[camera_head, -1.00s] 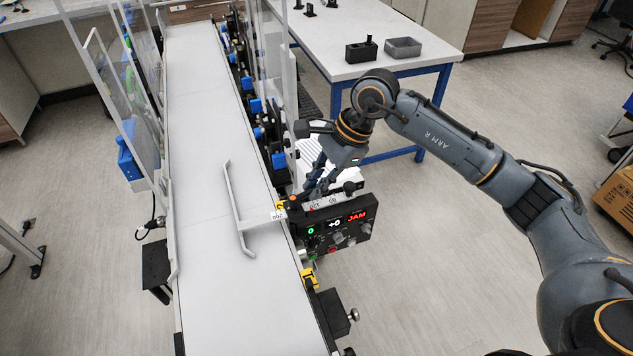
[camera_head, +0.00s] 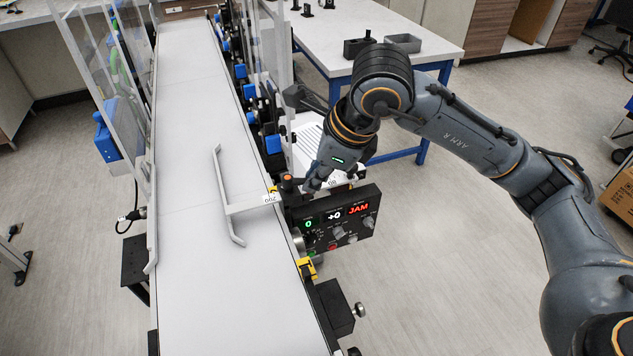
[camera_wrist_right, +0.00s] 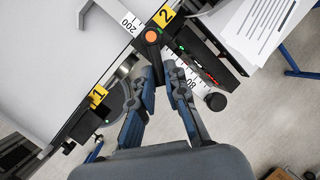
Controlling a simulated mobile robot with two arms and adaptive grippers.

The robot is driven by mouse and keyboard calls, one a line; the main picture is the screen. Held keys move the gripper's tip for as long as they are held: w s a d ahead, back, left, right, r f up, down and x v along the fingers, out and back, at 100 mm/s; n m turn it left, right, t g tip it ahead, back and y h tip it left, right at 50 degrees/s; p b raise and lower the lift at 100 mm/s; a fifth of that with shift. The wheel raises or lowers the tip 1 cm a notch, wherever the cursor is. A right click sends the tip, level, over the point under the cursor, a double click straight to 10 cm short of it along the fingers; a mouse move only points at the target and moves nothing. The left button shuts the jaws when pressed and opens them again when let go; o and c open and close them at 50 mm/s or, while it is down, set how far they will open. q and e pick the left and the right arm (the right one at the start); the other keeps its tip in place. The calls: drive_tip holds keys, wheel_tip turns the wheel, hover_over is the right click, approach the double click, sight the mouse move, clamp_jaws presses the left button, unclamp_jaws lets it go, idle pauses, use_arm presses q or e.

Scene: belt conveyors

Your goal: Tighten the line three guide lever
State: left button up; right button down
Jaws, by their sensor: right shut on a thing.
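The guide lever (camera_wrist_right: 153,58) is black with an orange hub cap and sits at the belt's side, beside the yellow tag "2". Its orange cap also shows in the head view (camera_head: 287,179). My right gripper (camera_wrist_right: 160,70) has its fingers closed in on the lever just below the cap; the exact contact is partly hidden. In the head view the right gripper (camera_head: 311,184) is behind the control panel's top edge. The white guide rail (camera_head: 225,195) lies over the belt, joined to a scale bar marked 200. My left gripper is not in view.
The control panel (camera_head: 345,222) shows 0, +0 and a red JAM, close beside the gripper. A scale bar (camera_wrist_right: 196,88) ends in a black knob (camera_wrist_right: 216,101). Yellow tag "1" (camera_wrist_right: 97,95) is further along. Clear guard panels (camera_head: 95,75) line the belt's far side.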

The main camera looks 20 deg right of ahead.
drive_tip(key=m+b, duration=0.1)
drive_tip(key=m, duration=0.1)
drive_tip(key=s+a+m+h+b, duration=0.1)
drive_tip(key=a+m+t+h+b, duration=0.1)
drive_tip(key=m+b, duration=0.1)
drive_tip(key=shift+s+m, duration=0.25)
drive_tip(key=shift+m, duration=0.05)
drive_tip(key=shift+s+a+r+m+h+b, duration=0.15)
drive_tip(key=shift+a+m+h, duration=0.25)
drive_tip(key=shift+m, duration=0.5)
drive_tip(key=shift+a+f+m+h+b, duration=0.15)
drive_tip(key=shift+a+m+h, duration=0.2)
drive_tip(key=shift+m, duration=0.55)
drive_tip(key=shift+s+a+r+m+h+b, duration=0.15)
drive_tip(key=shift+a+m+h, duration=0.25)
drive_tip(key=shift+m, duration=0.5)
drive_tip(key=c, duration=1.4)
unclamp_jaws()
drive_tip(key=shift+o, duration=0.2)
